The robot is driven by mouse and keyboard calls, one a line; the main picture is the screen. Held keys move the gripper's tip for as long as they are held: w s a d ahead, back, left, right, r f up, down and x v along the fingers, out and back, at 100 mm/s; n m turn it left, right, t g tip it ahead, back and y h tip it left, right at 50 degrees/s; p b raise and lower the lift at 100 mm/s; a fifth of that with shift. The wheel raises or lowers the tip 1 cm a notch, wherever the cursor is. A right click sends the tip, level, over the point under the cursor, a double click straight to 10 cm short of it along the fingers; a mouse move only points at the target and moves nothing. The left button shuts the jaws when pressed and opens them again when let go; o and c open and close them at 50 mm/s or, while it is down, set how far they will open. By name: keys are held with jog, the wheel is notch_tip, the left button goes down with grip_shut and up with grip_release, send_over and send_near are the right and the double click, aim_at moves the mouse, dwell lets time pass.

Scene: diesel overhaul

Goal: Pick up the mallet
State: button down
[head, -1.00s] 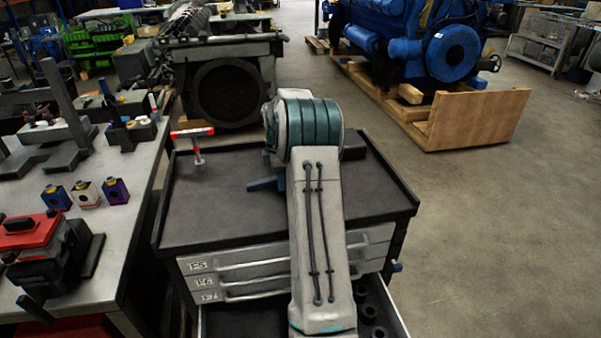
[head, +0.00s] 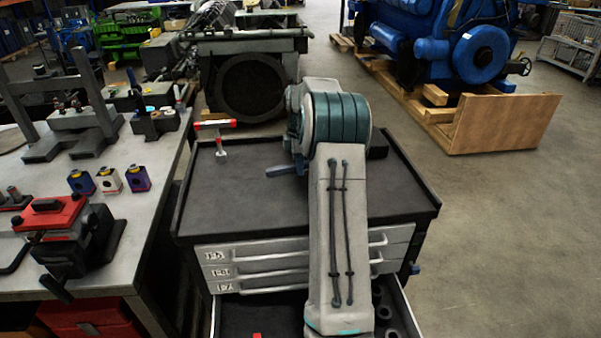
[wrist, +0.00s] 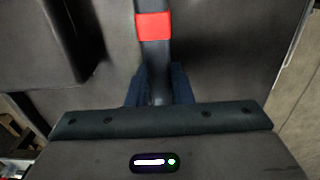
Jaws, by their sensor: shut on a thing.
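In the wrist view, my gripper (wrist: 158,88) is shut on a dark handle with a red band, which I take to be the mallet (wrist: 154,27). The handle runs from between the dark blue fingers to the top edge of the picture. The mallet's head is not clearly visible. In the head view, my arm hides most of the gripper and the held part. A blue piece shows just left of the arm, over the cart top (head: 245,205).
A drawer (head: 262,318) is open at the cart's front. A workbench (head: 155,205) with fixtures and small coloured blocks (head: 109,180) is at left. Open floor (head: 500,220) lies at right.

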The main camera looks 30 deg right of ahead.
jog(key=s+d+r+b, duration=0.2)
jog(key=s+d+r, duration=0.6)
jog(key=shift+d, duration=0.15)
jog(key=shift+s+r, duration=0.1)
jog(key=c, duration=2)
grip_release()
grip_shut()
jog(key=shift+r+p, duration=1.9)
jog(key=shift+r, duration=0.05)
